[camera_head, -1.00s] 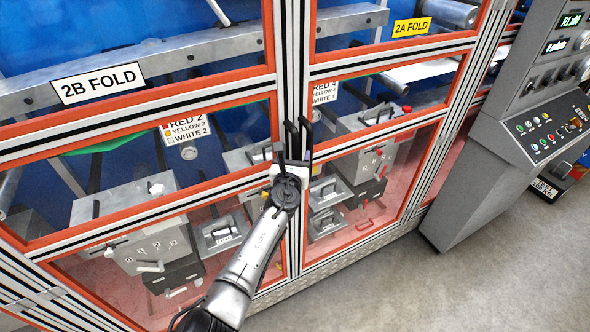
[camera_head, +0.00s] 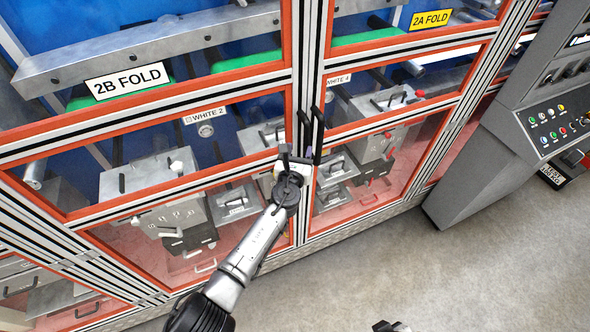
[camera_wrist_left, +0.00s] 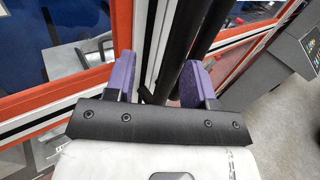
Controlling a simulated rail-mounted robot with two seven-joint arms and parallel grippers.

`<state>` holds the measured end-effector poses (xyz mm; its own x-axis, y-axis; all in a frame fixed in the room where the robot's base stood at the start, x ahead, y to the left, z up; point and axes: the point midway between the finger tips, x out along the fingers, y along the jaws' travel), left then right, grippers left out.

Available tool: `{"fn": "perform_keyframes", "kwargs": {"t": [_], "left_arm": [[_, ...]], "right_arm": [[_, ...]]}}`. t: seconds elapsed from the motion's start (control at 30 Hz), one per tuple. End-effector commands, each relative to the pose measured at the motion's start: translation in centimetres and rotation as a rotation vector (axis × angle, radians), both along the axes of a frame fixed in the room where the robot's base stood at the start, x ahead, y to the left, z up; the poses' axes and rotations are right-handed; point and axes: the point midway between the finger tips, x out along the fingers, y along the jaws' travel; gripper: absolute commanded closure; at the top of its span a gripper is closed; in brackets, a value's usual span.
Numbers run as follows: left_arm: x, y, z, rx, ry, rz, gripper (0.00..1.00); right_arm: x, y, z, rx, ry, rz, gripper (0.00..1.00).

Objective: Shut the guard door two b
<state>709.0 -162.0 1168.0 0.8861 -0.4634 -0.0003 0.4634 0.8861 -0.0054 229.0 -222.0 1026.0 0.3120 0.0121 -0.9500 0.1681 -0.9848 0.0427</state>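The guard door two b (camera_head: 140,118), an orange-edged clear panel door labelled "2B FOLD" (camera_head: 126,82), is at the left in the head view. It looks about flush with the neighbouring door 2A (camera_head: 400,115); I cannot tell whether a small gap remains. Two upright black bar handles (camera_head: 304,128) stand at the meeting edges. My left gripper (camera_head: 290,162) is at the lower part of these handles. In the left wrist view its purple fingers (camera_wrist_left: 158,80) are apart, with black bars just beyond and partly between them. Contact is unclear. A dark piece at the bottom edge may be my right gripper (camera_head: 392,326).
A grey control console (camera_head: 500,140) with coloured buttons stands at the right. Behind the clear panels are grey metal units (camera_head: 165,185) and rollers. Grey floor (camera_head: 360,270) in front of the doors is clear.

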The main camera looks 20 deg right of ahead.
Motion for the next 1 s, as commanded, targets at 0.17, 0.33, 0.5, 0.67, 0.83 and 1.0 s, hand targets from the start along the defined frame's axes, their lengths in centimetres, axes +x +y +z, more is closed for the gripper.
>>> {"fn": "perform_keyframes", "kwargs": {"t": [0.17,0.33,0.5,0.67,0.83,1.0], "left_arm": [[-3.0,1.5,0.5,-0.004,0.002,-0.006,0.53],[-5.6,2.4,0.4,-0.008,0.002,-0.015,0.53],[-7.7,3.1,0.3,-0.012,0.001,-0.021,0.53],[-9.0,3.5,0.3,-0.012,0.001,-0.025,0.53],[-9.6,3.7,0.2,-0.014,0.001,-0.027,0.53],[-9.7,3.8,0.2,-0.013,0.001,-0.027,0.53]], "right_arm": [[-0.3,0.0,2.9,0.0,0.007,0.001,0.57],[-0.3,0.1,4.1,0.002,0.007,0.0,0.57],[-0.3,0.2,4.8,0.005,0.008,-0.003,0.57],[-0.3,0.3,5.1,0.009,0.006,-0.005,0.57],[-0.2,0.3,5.2,0.01,0.007,-0.006,0.57],[-0.2,0.3,5.2,0.011,0.006,-0.006,0.57]]}}
